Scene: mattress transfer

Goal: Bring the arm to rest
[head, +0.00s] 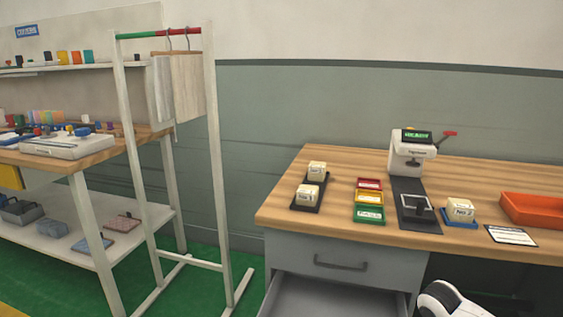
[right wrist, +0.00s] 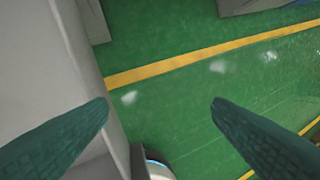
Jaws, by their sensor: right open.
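My right gripper (right wrist: 160,110) shows in the right wrist view with its two green fingers wide apart. Nothing is between them, and they hang over the green floor (right wrist: 180,80). In the head view a white rounded part of my right arm shows at the bottom right, below the front of the desk. Its gripper is hidden there. My left gripper is in neither view.
A wooden desk (head: 340,160) holds small white boxes, coloured trays, a grey device (head: 411,160) and an orange tray (head: 532,208). Its drawer (head: 330,298) stands open at the front. A clothes rack (head: 222,190) and a shelved workbench (head: 90,155) stand left.

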